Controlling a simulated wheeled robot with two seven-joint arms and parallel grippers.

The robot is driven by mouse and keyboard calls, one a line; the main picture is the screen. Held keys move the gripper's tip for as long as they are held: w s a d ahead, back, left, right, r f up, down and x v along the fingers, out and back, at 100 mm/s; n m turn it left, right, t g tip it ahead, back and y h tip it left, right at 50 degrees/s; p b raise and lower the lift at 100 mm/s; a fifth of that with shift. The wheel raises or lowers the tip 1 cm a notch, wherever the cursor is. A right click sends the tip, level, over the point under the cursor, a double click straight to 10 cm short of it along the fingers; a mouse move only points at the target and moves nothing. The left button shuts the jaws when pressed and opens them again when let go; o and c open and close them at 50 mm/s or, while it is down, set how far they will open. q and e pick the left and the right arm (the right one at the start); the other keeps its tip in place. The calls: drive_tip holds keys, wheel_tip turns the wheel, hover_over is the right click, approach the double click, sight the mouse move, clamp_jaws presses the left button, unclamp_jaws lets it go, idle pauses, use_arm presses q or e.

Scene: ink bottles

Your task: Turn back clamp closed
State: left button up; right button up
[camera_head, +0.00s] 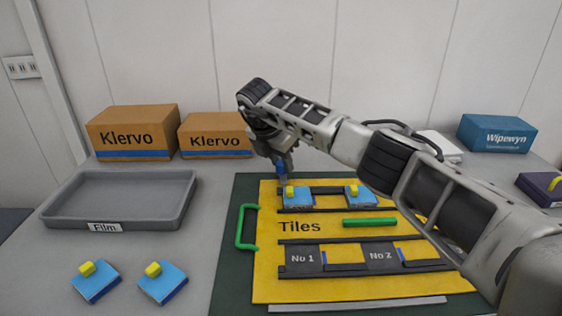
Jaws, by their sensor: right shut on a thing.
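The yellow board marked Tiles (330,283) lies on a dark green mat. Its back rail row (327,208) holds a left blue tile (302,199) and a right blue tile (361,198), each with a yellow knob. My right gripper (284,183) points down at the left yellow knob (290,192) and is shut, apparently on that knob. The fingertips are small and partly hidden, so the exact contact is unclear. I cannot make out a separate back clamp. My left gripper is not in view.
The front row has dark slots No 1 (302,260) and No 2 (379,257). Green handles (244,228) are on the board. Two loose blue tiles (97,284) lie front left, with a grey Film tray (70,212) behind. Klervo boxes (130,120) stand at the back.

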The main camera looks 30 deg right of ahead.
drive_tip(key=shift+r+m, duration=0.1)
drive_tip(key=shift+m, duration=0.3)
drive_tip(key=o, duration=1)
drive_tip(key=shift+c, duration=0.2)
drive_tip(key=v, duration=1.6)
drive_tip(key=shift+w, duration=0.25)
